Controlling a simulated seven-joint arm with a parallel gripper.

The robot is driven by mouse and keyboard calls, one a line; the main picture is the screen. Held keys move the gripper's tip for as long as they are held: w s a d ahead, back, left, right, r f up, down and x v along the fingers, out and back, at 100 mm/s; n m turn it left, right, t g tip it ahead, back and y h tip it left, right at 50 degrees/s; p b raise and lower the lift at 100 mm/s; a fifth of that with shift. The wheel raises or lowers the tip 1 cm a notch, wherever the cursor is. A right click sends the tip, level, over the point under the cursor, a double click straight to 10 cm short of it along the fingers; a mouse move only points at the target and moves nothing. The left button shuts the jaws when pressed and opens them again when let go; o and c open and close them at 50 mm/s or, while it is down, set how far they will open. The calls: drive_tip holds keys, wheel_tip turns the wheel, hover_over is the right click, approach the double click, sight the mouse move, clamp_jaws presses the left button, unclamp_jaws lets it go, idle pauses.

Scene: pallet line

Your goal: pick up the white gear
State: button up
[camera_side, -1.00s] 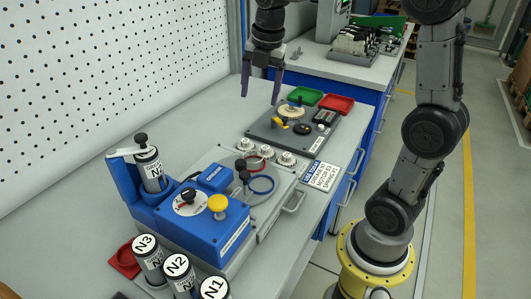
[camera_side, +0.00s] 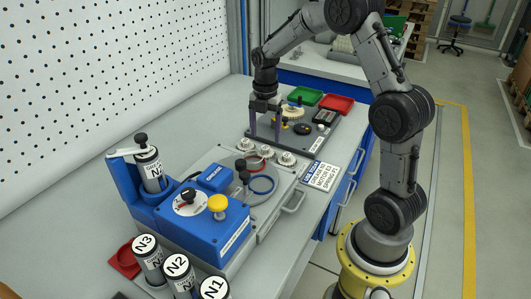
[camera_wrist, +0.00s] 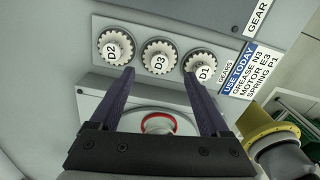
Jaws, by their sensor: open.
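Three white toothed gears sit in a row on a grey strip: D2 (camera_wrist: 115,47), D3 (camera_wrist: 160,58) and D1 (camera_wrist: 203,68) in the wrist view. In the side view they show as D2 (camera_side: 245,144), D3 (camera_side: 266,152) and D1 (camera_side: 287,159). My gripper (camera_side: 265,139) is open and empty, pointing down just above and behind the row. In the wrist view its fingertips (camera_wrist: 159,73) frame D3, which appears just past them. I see no contact with any gear.
A sign (camera_side: 322,175) reading "USE TODAY" lies beside D1. A dark fixture board (camera_side: 322,133) with a cream disc is behind the gears. A grey plate (camera_side: 277,207) with a red ring and blue loop is in front, beside a blue machine (camera_side: 205,225).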

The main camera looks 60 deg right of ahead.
sight(266, 147)
drive_tip(key=shift+d+f, duration=0.1)
drive_tip(key=shift+f, duration=2.6)
drive_tip(key=shift+c, duration=0.3)
drive_tip(key=c, duration=1.1)
drive_tip(key=shift+o, duration=0.2)
drive_tip(key=shift+r, duration=0.15)
